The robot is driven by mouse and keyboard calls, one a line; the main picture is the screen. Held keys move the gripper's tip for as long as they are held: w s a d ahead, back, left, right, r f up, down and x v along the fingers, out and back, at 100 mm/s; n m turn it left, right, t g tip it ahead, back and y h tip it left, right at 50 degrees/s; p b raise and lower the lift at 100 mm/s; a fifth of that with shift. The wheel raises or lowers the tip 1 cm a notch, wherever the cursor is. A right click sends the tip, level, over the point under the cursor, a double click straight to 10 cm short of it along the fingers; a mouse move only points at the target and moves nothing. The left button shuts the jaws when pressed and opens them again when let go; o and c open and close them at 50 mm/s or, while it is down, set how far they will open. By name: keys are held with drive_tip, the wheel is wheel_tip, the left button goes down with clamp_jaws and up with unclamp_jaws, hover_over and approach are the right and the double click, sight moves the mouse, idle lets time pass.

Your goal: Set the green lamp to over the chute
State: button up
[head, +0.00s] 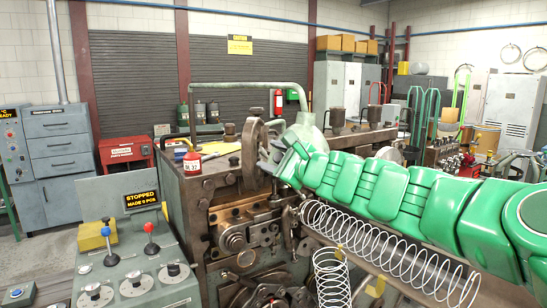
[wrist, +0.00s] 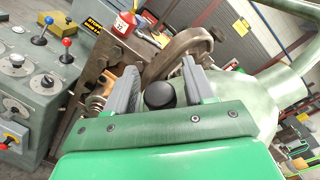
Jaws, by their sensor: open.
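The green lamp (head: 308,128) has a bent pipe arm that rises from the machine top and runs right to a bell-shaped shade. In the wrist view its pale green shade (wrist: 243,108) fills the area right of the jaws. My gripper (head: 272,157) is at the shade's left side, its green arm hiding part of the shade. In the wrist view my gripper (wrist: 160,68) is open, with a black round knob (wrist: 160,95) between its two grey fingers. I cannot tell whether they touch it. The chute (head: 494,294) slopes to the lower right under a long wire spring.
A control panel (head: 135,275) with red and blue levers stands at the left. A red-and-white can (head: 192,163) sits on the machine top. A second wire spring (head: 332,278) stands near the chute. A metal wheel (wrist: 180,55) is just beyond my fingers.

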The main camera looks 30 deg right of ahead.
clamp_jaws()
idle(0.3)
drive_tip(key=shift+d, duration=0.1)
